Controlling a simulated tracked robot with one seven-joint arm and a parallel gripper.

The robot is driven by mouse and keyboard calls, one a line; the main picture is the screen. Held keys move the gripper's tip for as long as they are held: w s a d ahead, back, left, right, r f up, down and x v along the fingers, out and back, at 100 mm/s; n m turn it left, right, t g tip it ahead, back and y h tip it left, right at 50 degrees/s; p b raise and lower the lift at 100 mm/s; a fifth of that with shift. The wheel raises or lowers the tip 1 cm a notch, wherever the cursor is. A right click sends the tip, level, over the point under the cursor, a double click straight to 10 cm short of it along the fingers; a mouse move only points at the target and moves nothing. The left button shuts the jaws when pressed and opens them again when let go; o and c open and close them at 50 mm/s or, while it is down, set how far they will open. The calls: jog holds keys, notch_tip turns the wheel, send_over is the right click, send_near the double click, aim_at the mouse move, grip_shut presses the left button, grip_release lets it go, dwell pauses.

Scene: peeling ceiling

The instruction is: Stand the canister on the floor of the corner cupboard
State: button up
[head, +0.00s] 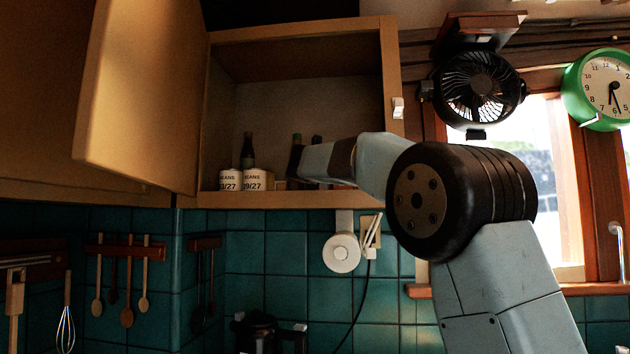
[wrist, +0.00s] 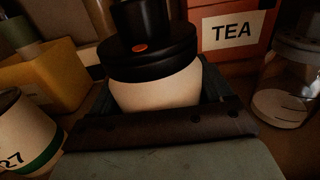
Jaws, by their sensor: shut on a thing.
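The canister (wrist: 155,90) is cream with a black lid bearing an orange oval mark; it is upright in the wrist view. My gripper (wrist: 157,98) is shut on its body, a dark finger on each side. The canister's base is hidden behind the gripper, so I cannot tell whether it touches the cupboard floor. In the head view the corner cupboard (head: 305,200) stands open and my arm reaches into it from the right. My arm hides most of the canister's surroundings there, and I cannot make the canister out.
Two BEANS cans (head: 255,180) and a dark bottle (head: 247,150) stand inside at left. Around the canister are an orange TEA box (wrist: 237,30), a glass jar (wrist: 285,85), a yellow box (wrist: 40,80) and a can (wrist: 22,130). The cupboard door (head: 140,95) hangs open at left.

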jog(key=shift+f, duration=0.3)
jog(key=o, duration=1.2)
jog(key=shift+f, duration=0.1)
jog(key=s, duration=0.4)
jog(key=s+a, duration=0.1)
jog(key=s, duration=0.3)
jog(key=s+a, duration=0.1)
jog(key=s, duration=0.2)
jog(key=shift+s+a, duration=0.2)
jog(key=shift+s, duration=0.2)
